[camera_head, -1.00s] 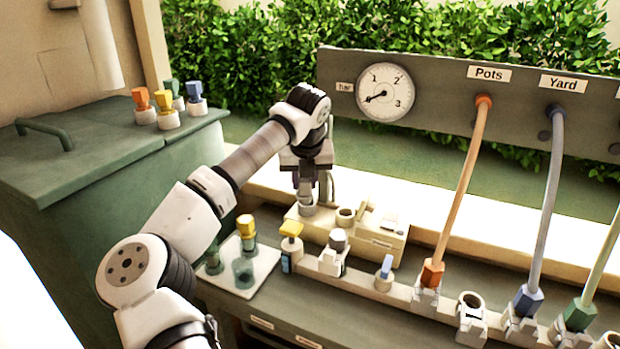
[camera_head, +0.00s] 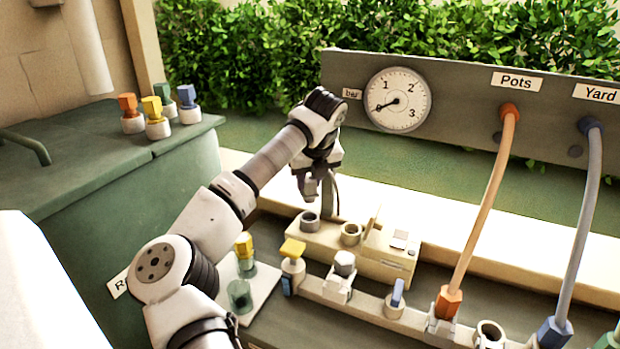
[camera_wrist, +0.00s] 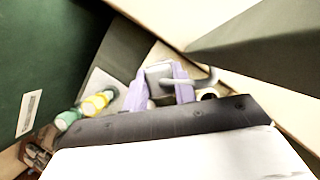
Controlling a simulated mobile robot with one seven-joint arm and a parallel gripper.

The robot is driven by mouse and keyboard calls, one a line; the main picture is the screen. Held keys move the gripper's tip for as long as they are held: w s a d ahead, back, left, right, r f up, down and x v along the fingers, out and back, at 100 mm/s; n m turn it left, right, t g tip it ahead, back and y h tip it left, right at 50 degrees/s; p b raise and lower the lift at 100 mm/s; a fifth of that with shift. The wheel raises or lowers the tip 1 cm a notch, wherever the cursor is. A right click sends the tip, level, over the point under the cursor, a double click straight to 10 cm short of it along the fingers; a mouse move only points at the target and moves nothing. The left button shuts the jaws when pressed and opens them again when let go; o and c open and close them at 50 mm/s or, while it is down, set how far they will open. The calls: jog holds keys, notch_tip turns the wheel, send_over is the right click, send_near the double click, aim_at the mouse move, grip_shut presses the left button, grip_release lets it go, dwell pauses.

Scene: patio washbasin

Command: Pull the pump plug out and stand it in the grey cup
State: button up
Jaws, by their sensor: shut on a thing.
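My gripper (camera_head: 310,190) is at the back of the bench, above a beige box. In the wrist view its pale purple fingers (camera_wrist: 160,88) are shut on a grey block (camera_wrist: 158,74), which I take to be the pump plug. The fingers mostly hide the plug. A grey ring-shaped cup (camera_head: 310,221) stands on the box just below the fingertips. I cannot tell the exact gap.
A paler open ring (camera_head: 351,234) stands right of the cup on the beige box (camera_head: 385,262). In front is a rail with a yellow-handled valve (camera_head: 292,250), a grey-topped fitting (camera_head: 344,264) and an orange hose plug (camera_head: 448,302).

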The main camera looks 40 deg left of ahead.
aim_at(310, 194)
jog(key=shift+f+b, duration=1.1)
jog(key=shift+f, duration=1.5)
jog(key=shift+b, duration=0.5)
jog(key=shift+f+b, duration=0.6)
jog(key=shift+f, duration=0.05)
jog(key=o, duration=0.7)
jog(key=shift+r, duration=0.1)
